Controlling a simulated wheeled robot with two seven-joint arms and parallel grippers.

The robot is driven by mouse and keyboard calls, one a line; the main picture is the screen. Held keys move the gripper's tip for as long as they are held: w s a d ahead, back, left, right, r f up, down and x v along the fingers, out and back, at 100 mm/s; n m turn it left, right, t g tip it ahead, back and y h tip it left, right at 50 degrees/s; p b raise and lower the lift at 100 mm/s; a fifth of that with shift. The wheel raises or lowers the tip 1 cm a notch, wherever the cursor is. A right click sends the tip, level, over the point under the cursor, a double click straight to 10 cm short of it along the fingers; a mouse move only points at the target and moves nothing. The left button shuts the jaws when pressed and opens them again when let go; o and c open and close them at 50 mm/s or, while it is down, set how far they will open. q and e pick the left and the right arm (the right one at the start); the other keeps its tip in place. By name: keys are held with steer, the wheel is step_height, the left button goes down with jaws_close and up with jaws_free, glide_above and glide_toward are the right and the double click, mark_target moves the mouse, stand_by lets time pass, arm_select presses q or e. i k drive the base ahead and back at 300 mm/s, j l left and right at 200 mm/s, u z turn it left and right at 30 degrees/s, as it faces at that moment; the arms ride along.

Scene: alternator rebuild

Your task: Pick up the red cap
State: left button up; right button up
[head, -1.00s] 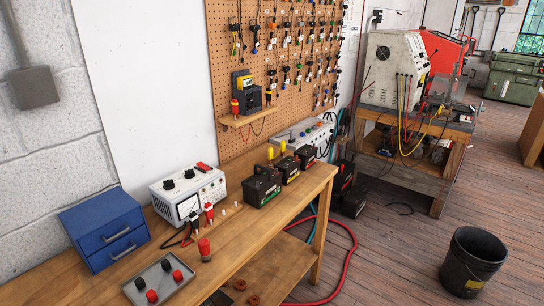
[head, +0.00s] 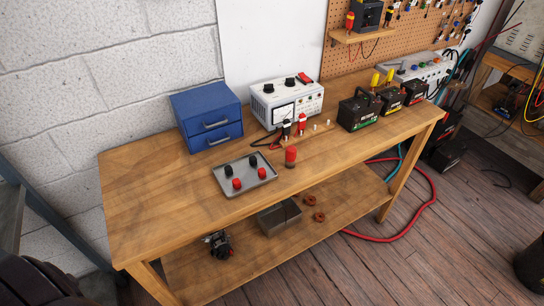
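Neither of my grippers shows in the head view.
A blue drawer box (head: 208,115) and a white test unit (head: 286,100) with red and black clips stand behind the tray. Black batteries (head: 358,112) stand farther right. The lower shelf (head: 185,285) holds a grey bin (head: 279,217). The bench's left part is clear.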

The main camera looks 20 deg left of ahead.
mark_target(261, 171)
steer(key=i+l+u, duration=0.1)
steer(key=u, duration=0.35)
steer(key=i+l+u, duration=0.15)
steer(key=u, duration=0.3)
